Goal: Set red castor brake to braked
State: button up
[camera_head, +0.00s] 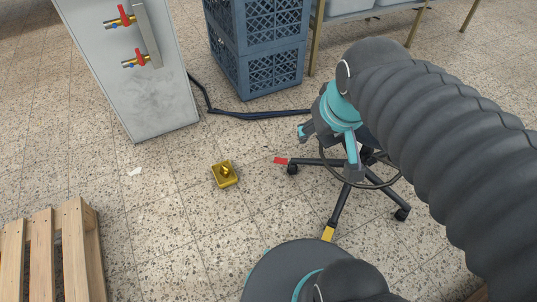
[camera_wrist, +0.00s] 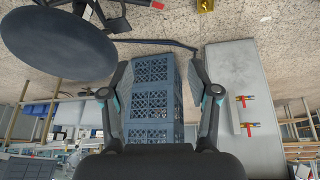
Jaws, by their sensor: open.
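A stool with a dark star base stands right of centre in the head view. One leg ends in a red marker (camera_head: 281,160), with a small black castor (camera_head: 292,169) beside it. The brake's position is too small to tell. Another leg has a yellow end (camera_head: 328,233). In the wrist view the round dark seat (camera_wrist: 55,42) fills the upper left and the red marker (camera_wrist: 157,4) is at the top edge. My gripper (camera_wrist: 159,82) is open and empty, fingers wide apart. In the head view, my gripper (camera_head: 328,154) appears in front of the stool, hiding part of it.
A yellow block-like object (camera_head: 224,174) lies on the floor left of the stool. Blue crates (camera_head: 258,45) and a grey cabinet (camera_head: 135,85) with red-handled valves stand behind. A dark cable (camera_head: 250,113) runs along the floor. A wooden pallet (camera_head: 75,245) is at lower left.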

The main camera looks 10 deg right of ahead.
jog(key=w+f+n+g, duration=0.1)
jog(key=w+f+n, duration=0.25)
jog(key=w, duration=0.95)
jog(key=n+g+b, duration=0.2)
jog(key=n+g, duration=0.2)
jog(key=n, duration=0.6)
send_over(279, 160)
notch_tip(279, 160, down, 40)
notch_tip(279, 160, down, 15)
jog(key=shift+r, duration=0.1)
